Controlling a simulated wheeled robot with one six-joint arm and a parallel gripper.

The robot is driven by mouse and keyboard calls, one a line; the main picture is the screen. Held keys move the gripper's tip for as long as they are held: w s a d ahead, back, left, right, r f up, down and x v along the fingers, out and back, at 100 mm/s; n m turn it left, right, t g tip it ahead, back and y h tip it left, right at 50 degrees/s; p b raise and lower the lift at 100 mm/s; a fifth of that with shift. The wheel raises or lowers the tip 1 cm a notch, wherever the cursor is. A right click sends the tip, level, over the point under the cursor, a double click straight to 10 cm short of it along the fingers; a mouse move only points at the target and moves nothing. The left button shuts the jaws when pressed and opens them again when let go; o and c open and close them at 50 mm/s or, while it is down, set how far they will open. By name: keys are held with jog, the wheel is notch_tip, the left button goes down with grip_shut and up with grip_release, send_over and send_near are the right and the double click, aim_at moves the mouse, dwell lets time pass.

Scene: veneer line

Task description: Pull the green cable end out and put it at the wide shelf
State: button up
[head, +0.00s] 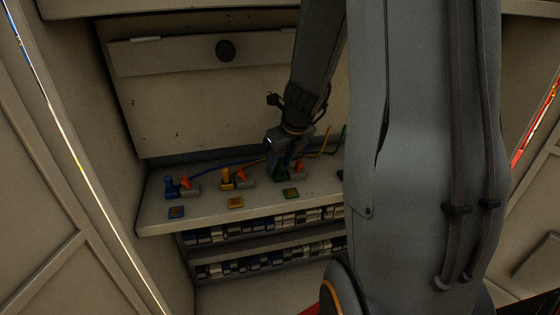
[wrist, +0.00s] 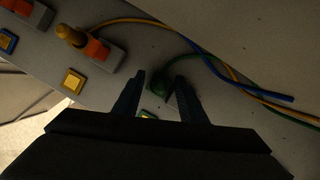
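The green cable end (head: 281,175) stands on the grey ledge at the cabinet's back, right of the yellow one. In the wrist view the green cable end (wrist: 158,89) sits between my two fingers, with its green cable (wrist: 180,62) running off to the right. My gripper (wrist: 160,77) is open around it, with slight gaps seeming to show on both sides. In the head view my gripper (head: 285,160) reaches down over it and partly hides it. An orange lever (head: 298,167) shows just to its right. I cannot tell which surface is the wide shelf.
Yellow (head: 227,178) and blue (head: 170,186) cable ends stand left, each beside an orange lever and grey block. Coloured square tags (head: 235,203) lie in front. Lower shelves hold rows of small modules (head: 235,264). Side panels (head: 50,190) flank the opening.

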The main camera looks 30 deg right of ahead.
aim_at(279, 160)
grip_shut()
jog(key=shift+r, duration=0.25)
jog(key=shift+r+p, duration=0.45)
jog(key=shift+p, duration=0.35)
jog(key=shift+r+p, duration=1.25)
jog(key=shift+p, duration=0.35)
jog(key=shift+r+p, duration=0.35)
jog(key=shift+p, duration=0.1)
